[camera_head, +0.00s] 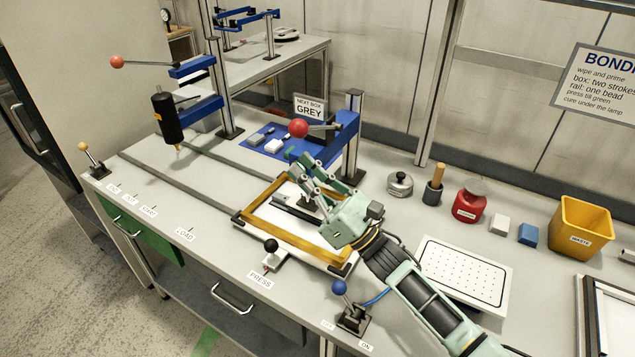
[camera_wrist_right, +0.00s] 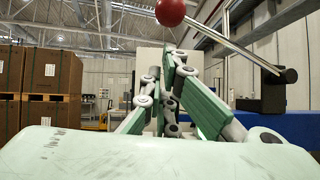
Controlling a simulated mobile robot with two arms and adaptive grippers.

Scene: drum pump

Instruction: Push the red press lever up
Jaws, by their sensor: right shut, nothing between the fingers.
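The red press lever has a red ball knob (camera_head: 298,128) on a metal rod that joins the blue press arm (camera_head: 342,133). My right gripper (camera_head: 303,168) is shut and empty, just below the knob over the wooden frame (camera_head: 263,200). In the right wrist view the red knob (camera_wrist_right: 170,11) is at the top, and the shut fingertips (camera_wrist_right: 172,62) appear below it with a visible gap. The rod slopes from the knob down to a dark clamp at the right. My left gripper is not in view.
A black-knobbed lever (camera_head: 271,246) and a blue-knobbed lever (camera_head: 339,288) stand near the front edge. A white perforated plate (camera_head: 465,272) lies right of my arm.

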